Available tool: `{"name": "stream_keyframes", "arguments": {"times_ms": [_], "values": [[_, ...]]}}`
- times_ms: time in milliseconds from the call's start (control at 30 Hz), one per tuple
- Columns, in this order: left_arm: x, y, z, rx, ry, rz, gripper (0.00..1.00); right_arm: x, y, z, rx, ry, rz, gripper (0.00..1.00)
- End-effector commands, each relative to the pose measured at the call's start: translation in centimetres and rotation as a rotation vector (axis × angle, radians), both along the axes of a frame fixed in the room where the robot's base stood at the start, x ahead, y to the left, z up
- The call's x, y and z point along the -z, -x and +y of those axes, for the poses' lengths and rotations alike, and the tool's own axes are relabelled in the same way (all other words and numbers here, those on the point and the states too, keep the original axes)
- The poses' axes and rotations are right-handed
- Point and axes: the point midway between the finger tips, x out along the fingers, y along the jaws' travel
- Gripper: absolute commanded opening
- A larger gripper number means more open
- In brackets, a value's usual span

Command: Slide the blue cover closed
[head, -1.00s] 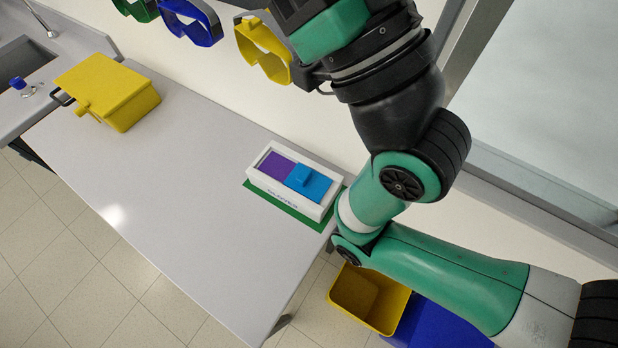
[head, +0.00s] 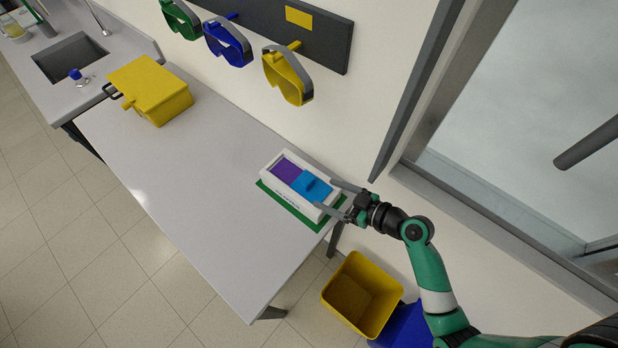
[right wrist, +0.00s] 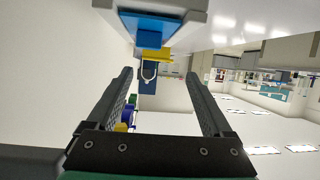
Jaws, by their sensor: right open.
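A white box (head: 323,209) sits on a green mat (head: 267,189) near the right end of the bench. Its blue cover (head: 311,184), with a raised tab, lies over the right part of the top. A purple area (head: 287,170) shows uncovered at the left part. My right gripper (head: 327,192) is open and empty at the box's right end, with its fingers spread to either side of that end; whether they touch it I cannot tell. In the right wrist view the blue cover (right wrist: 150,27) shows above the open gripper (right wrist: 160,74). My left gripper is out of view.
A yellow lidded case (head: 160,95) stands at the bench's far left, near a sink (head: 70,58). Goggles (head: 287,78) hang on the wall behind. A yellow bin (head: 350,300) and a blue bin (head: 402,325) stand below the bench's right end. The middle bench is clear.

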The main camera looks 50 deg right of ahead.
Motion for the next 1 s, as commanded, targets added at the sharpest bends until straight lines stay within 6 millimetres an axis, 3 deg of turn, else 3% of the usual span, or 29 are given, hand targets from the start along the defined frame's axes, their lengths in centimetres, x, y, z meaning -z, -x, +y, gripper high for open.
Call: {"name": "stream_keyframes", "arguments": {"times_ms": [33, 100, 333, 800, 1000], "values": [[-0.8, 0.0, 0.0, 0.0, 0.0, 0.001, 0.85, 0.3, 1.3, -0.7, 0.035, -0.017, 0.026, 0.85], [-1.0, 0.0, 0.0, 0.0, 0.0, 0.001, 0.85, 0.7, 2.0, -1.5, 0.061, -0.024, 0.036, 0.85], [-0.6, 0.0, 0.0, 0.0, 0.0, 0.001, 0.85, 1.0, 1.2, -1.7, 0.065, -0.021, 0.033, 0.85], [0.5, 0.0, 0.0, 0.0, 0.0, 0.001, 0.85, 4.6, -7.3, -0.8, 0.063, -0.019, 0.031, 0.85], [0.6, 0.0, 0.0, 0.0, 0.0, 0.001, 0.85, 5.1, -8.8, -0.7, 0.064, -0.019, 0.031, 0.85]]}}
